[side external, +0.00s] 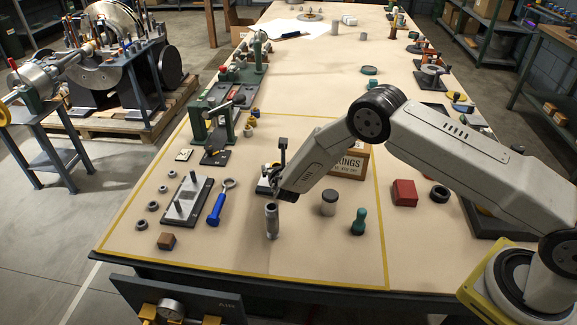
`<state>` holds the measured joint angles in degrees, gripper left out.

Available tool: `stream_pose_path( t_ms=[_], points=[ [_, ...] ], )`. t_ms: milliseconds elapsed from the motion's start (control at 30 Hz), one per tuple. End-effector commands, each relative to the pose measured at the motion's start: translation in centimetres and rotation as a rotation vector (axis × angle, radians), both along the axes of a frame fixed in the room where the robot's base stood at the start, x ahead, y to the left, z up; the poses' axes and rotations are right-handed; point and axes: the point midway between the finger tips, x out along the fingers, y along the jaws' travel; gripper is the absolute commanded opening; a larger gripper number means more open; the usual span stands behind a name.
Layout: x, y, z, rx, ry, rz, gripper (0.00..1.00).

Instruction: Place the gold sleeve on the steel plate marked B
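My gripper (279,190) points down over the taped work area. An upright grey metal cylinder (271,221) stands just below and in front of it; I cannot tell whether they touch. The fingers are small and partly hidden by my arm, so their opening is unclear. I cannot clearly pick out the gold sleeve; small yellowish pieces (249,130) stand beside the green fixture. Two small flat plates lie in front of that fixture, a pale one (184,155) and a dark one (215,157). No letter B is readable on either.
A lidded jar (329,203), green knobbed piece (358,223), red block (405,193) and rings box (350,163) stand right. The front middle is clear.

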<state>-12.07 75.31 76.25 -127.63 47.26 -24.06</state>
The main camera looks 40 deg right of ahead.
Motion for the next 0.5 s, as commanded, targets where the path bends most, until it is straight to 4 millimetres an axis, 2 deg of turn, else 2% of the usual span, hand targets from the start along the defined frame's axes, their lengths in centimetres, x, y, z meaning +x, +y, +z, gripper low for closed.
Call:
stream_pose_path(
  t_ms=[233, 500],
  points=[
    [0.0, 0.0, 0.4, 0.001, 0.0, 0.0, 0.99],
    [-1.3, 0.8, 1.0, 0.001, 0.001, 0.001, 0.99]
  ],
)
